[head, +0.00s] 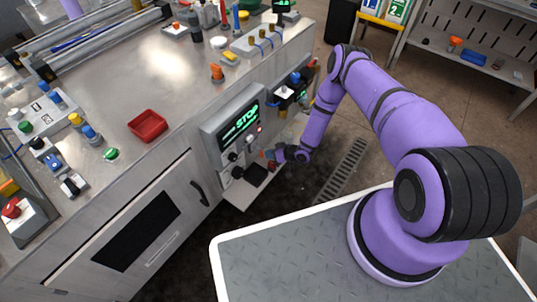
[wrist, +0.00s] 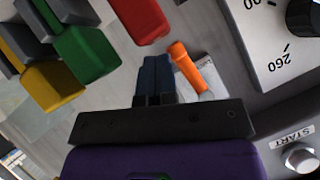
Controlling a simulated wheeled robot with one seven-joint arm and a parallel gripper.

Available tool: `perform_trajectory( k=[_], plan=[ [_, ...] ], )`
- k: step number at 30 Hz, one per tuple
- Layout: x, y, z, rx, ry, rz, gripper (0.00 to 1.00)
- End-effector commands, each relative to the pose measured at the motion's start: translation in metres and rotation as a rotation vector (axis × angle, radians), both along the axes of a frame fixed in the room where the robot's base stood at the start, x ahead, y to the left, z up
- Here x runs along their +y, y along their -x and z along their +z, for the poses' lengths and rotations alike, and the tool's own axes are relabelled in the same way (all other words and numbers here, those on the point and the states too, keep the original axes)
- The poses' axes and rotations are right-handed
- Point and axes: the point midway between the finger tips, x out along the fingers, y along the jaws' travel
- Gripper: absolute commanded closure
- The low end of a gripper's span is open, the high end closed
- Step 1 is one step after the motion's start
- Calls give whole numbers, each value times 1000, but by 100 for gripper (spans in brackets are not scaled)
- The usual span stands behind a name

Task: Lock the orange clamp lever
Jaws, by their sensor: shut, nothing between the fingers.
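The orange clamp lever (wrist: 187,66) shows in the wrist view as a short orange handle over a pale grey plate. My gripper (wrist: 154,62) has its dark blue fingers together and empty, just left of the lever. Whether they touch it I cannot tell. In the head view my gripper (head: 268,155) is low at the front of the metal bench, beside the panel with the green STOP display. The lever is too small and covered to make out clearly there.
A dial (wrist: 300,20) and a START button (wrist: 300,158) are at right. In the head view, the STOP panel (head: 238,130) juts from the bench.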

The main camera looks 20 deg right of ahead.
Motion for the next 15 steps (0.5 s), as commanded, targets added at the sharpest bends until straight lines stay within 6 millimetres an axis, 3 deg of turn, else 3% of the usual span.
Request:
perform_trajectory(
  k=[15],
  plan=[
    [-58,47,44,1,1,-1,100]
  ],
)
